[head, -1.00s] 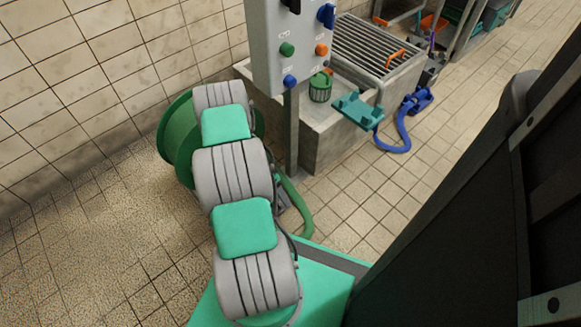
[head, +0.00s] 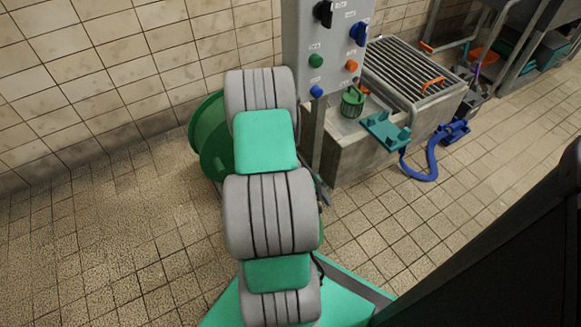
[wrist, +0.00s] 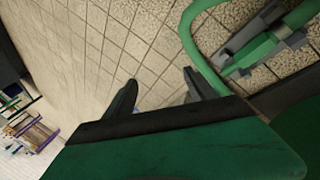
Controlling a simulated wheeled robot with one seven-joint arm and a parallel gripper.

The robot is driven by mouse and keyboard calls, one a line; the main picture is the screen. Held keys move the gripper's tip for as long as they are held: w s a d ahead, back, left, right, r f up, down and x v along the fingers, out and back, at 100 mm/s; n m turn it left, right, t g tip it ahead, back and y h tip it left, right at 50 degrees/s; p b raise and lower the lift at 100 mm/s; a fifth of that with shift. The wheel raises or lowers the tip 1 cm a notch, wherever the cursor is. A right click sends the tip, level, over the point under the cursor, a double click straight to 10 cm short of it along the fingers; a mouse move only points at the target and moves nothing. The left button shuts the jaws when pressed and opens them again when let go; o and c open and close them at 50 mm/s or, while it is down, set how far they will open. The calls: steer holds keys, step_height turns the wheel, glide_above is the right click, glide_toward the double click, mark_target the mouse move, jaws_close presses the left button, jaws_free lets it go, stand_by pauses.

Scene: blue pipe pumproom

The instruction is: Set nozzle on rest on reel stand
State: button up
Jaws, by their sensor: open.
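The green hose reel (head: 207,135) stands by the tiled wall in the head view, mostly covered by my arm. In the wrist view, a green hose (wrist: 190,45) curves down at the upper right. Near it is a green, grey-fitted piece (wrist: 262,48) that looks like the nozzle; I cannot tell whether it lies in a rest. My gripper (wrist: 157,92) is open, its two dark fingers apart over the floor, left of that piece and not touching it. The gripper is not clearly visible in the head view.
A grey control panel (head: 328,45) on a post stands just right of my arm. Behind it is a concrete trough (head: 355,155) with a metal grate (head: 415,70), a green basket (head: 352,102) and a teal bracket (head: 384,130). A blue hose (head: 432,160) hangs to the floor. Floor at left is clear.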

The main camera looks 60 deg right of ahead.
steer(key=w+r+n+h+p, duration=0.1)
steer(key=w+r+n, duration=0.2)
steer(key=w+r, duration=0.6)
step_height(320, 180, up, 2)
steer(key=shift+w+a+r+t, duration=0.1)
steer(key=shift+w+a+t, duration=0.15)
steer(key=shift+t, duration=0.15)
